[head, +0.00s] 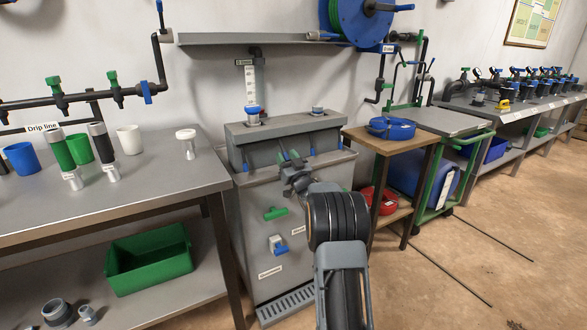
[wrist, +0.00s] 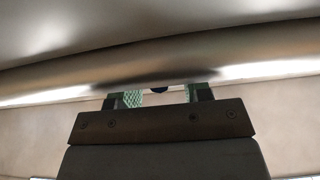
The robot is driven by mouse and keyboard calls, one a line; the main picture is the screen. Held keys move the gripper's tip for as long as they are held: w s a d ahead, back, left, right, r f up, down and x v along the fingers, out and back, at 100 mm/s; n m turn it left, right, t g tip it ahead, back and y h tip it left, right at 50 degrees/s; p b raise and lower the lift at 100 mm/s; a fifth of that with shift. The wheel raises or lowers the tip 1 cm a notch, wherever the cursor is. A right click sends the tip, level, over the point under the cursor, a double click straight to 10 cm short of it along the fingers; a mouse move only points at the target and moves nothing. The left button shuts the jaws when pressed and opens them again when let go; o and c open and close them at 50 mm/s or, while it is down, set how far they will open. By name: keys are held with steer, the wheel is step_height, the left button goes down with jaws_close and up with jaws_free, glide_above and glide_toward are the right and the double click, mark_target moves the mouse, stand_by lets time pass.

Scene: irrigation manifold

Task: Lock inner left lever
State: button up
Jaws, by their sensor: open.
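My gripper (head: 289,157) reaches toward the front of the grey cabinet's upper box, with green fingertips apart. In the wrist view my gripper (wrist: 160,97) shows two green pads with a gap between them. A small dark blue piece (wrist: 159,90) shows in that gap, partly hidden; I cannot tell what it belongs to. A green lever (head: 275,212) and a blue-handled valve (head: 278,245) sit on the cabinet front below my gripper, apart from it. Which lever is the inner left one cannot be told from these frames.
The grey cabinet (head: 238,235) stands between a left bench (head: 150,190) with cups and a wooden stand (head: 362,141) with a blue coil. A rounded metallic edge (wrist: 60,80) spans the wrist view, close in front. Open floor (head: 460,230) lies right.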

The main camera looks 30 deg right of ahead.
steer(key=p+v, duration=0.2)
steer(key=v, duration=1.1)
steer(key=shift+s, duration=0.2)
steer(key=shift+c, duration=0.4)
